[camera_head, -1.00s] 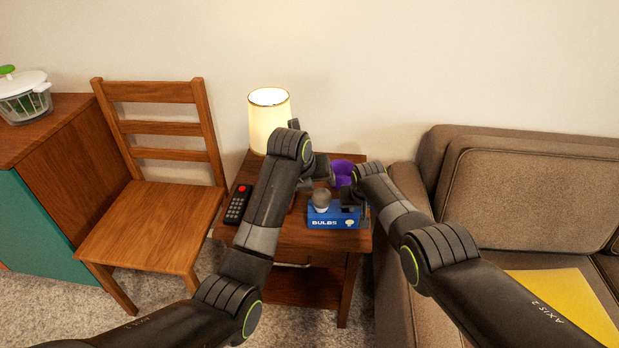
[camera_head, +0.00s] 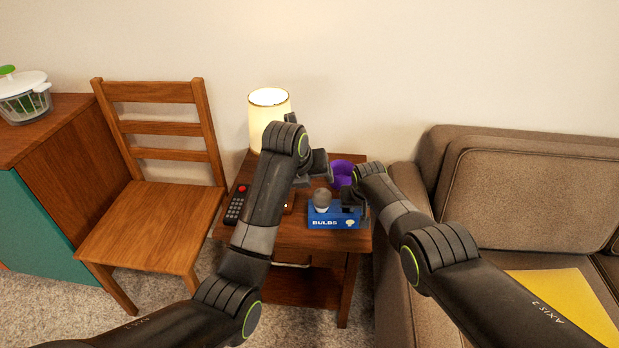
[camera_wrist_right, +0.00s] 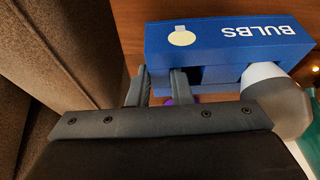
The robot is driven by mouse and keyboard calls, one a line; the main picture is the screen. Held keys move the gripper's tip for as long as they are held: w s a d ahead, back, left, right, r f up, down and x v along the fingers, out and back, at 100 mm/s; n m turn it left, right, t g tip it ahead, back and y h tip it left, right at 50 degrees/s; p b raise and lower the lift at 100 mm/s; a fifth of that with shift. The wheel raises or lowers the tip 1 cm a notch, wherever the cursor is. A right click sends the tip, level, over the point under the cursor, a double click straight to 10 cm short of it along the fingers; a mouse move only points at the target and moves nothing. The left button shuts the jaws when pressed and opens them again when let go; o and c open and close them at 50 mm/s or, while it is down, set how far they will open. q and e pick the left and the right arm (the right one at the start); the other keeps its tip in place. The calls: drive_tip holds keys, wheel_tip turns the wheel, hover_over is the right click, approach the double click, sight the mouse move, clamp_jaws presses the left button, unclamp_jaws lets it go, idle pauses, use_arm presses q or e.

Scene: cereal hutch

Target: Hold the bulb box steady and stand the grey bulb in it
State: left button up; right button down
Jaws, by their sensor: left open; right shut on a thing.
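The blue bulb box (camera_head: 335,220), marked BULBS, sits at the front right of the small wooden side table. The grey bulb (camera_head: 321,198) stands about upright at the box's left end; its lower part is hidden by the box. In the right wrist view the bulb (camera_wrist_right: 272,92) shows at the right end of the box (camera_wrist_right: 220,45). My right gripper (camera_wrist_right: 160,85) is shut on the box's wall; in the head view it (camera_head: 352,200) is at the box's right side. My left gripper (camera_head: 312,172) is open, above and behind the bulb, apart from it.
A purple cup (camera_head: 342,172) stands behind the box. A lit lamp (camera_head: 268,120) stands at the table's back, and a black remote (camera_head: 236,206) lies at its left. A sofa (camera_head: 530,200) is close on the right, a wooden chair (camera_head: 155,215) on the left.

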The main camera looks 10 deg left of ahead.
drive_tip(key=c, duration=1.2)
unclamp_jaws()
drive_tip(key=shift+c, duration=0.2)
drive_tip(key=shift+r, duration=0.15)
